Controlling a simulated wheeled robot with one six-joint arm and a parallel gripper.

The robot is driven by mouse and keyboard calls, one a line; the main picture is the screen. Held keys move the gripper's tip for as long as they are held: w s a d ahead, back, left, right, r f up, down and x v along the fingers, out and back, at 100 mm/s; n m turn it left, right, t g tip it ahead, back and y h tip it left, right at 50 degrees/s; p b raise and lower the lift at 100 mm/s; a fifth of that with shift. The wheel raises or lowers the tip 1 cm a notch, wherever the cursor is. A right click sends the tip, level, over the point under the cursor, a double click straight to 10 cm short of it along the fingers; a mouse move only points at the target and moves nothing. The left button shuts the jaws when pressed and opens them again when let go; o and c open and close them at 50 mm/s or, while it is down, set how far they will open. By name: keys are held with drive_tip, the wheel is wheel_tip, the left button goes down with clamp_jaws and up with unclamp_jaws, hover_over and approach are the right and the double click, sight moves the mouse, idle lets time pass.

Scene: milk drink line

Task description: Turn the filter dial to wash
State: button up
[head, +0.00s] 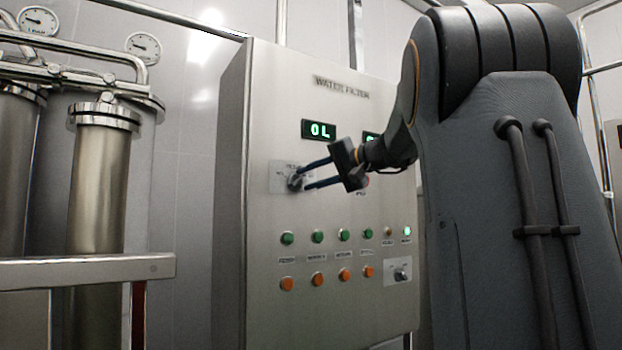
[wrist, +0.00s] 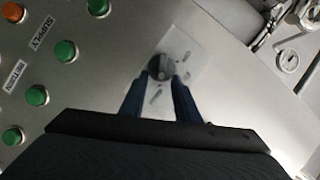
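A dark round dial (head: 294,182) sits on a pale label plate on the front of the steel water filter cabinet (head: 255,120). Its label text is too small to read. In the wrist view the dial (wrist: 160,66) lies straight ahead, between and just beyond the fingertips. My gripper (head: 304,180) has its two blue fingers apart and pointing at the dial, one tip on each side of it. In the wrist view my gripper (wrist: 161,78) shows the same gap. The tips are very close to the dial; I cannot see clear contact.
Green buttons (head: 317,236) and orange buttons (head: 317,279) run in rows below the dial. A second, smaller knob (head: 401,273) sits at the lower right of the panel. A green display (head: 320,130) is above. Steel filter cylinders (head: 100,185) and a rail (head: 85,270) stand at left.

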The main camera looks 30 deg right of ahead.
drive_tip(key=b+v, duration=0.1)
drive_tip(key=v, duration=0.7)
drive_tip(key=shift+w+f, duration=0.1)
idle(0.4)
drive_tip(key=s+a+f+g+h+p, duration=0.1)
drive_tip(key=a+f+g, duration=0.5)
drive_tip(key=f, duration=1)
drive_tip(key=s+a+f+g+p, duration=0.1)
drive_tip(key=a+f+g, duration=0.1)
drive_tip(key=a+f, duration=1.15)
drive_tip(key=s+a+f+n+g+h+p, duration=0.1)
drive_tip(key=s+a+f+n+g+h, duration=0.1)
drive_tip(key=s+f, duration=0.9)
drive_tip(key=s+a+f+n+g+h+p, duration=0.1)
drive_tip(key=s+a+f+n+g+h, duration=0.2)
drive_tip(key=s+f, duration=0.9)
wheel_tip(320, 180, down, 3)
drive_tip(key=a+n+g, duration=0.1)
drive_tip(key=n, duration=0.2)
drive_tip(key=shift+s+a+r+g, duration=0.2)
drive_tip(key=shift+s+a+g, duration=0.1)
drive_tip(key=shift+a, duration=0.1)
drive_tip(key=shift+o, duration=0.3)
drive_tip(key=shift+w+d, duration=0.1)
drive_tip(key=shift+d, duration=0.05)
